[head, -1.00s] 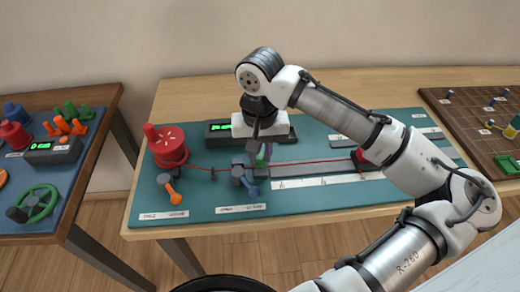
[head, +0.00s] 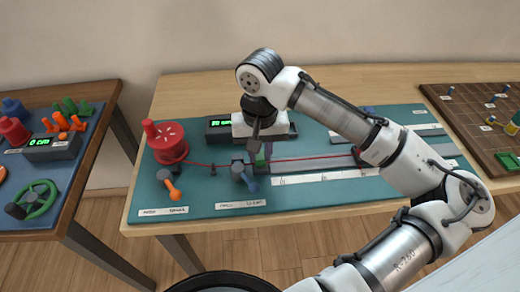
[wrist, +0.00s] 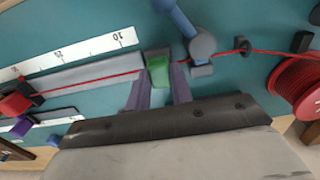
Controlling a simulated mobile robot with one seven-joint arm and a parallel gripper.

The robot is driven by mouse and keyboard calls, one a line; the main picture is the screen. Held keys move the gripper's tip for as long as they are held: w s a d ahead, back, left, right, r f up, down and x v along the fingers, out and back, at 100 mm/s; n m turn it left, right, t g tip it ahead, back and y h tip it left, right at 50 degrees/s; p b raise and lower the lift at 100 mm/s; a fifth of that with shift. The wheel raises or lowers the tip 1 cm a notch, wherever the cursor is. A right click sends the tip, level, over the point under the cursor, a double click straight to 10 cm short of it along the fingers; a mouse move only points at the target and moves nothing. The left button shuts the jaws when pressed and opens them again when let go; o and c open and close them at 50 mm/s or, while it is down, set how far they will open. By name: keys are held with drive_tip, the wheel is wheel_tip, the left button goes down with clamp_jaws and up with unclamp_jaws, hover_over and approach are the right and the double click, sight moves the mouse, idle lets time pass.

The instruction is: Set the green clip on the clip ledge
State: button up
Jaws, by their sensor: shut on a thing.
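My gripper (wrist: 161,90) is shut on the green clip (wrist: 158,72), its two purple fingers on either side of it. The clip is at the end of the grey track (wrist: 80,77), beside the grey post with the blue lever (wrist: 202,45). The red cord (wrist: 265,51) runs across the board to the clip and on along the track. In the head view my gripper (head: 261,150) is low over the teal board, and the clip (head: 260,161) shows only in part. I cannot make out which part is the clip ledge.
A red spool (head: 167,142) and an orange lever (head: 171,188) are left of my gripper. A display box (head: 217,128) stands behind it. A white ruler strip (head: 320,177) lies in front of the track. The board's front right is clear.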

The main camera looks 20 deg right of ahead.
drive_tip(key=shift+f, duration=0.2)
drive_tip(key=shift+f, duration=0.25)
drive_tip(key=o, duration=1)
drive_tip(key=shift+o, duration=0.2)
wheel_tip(320, 180, up, 8)
drive_tip(key=p, duration=0.7)
drive_tip(key=shift+r, duration=0.1)
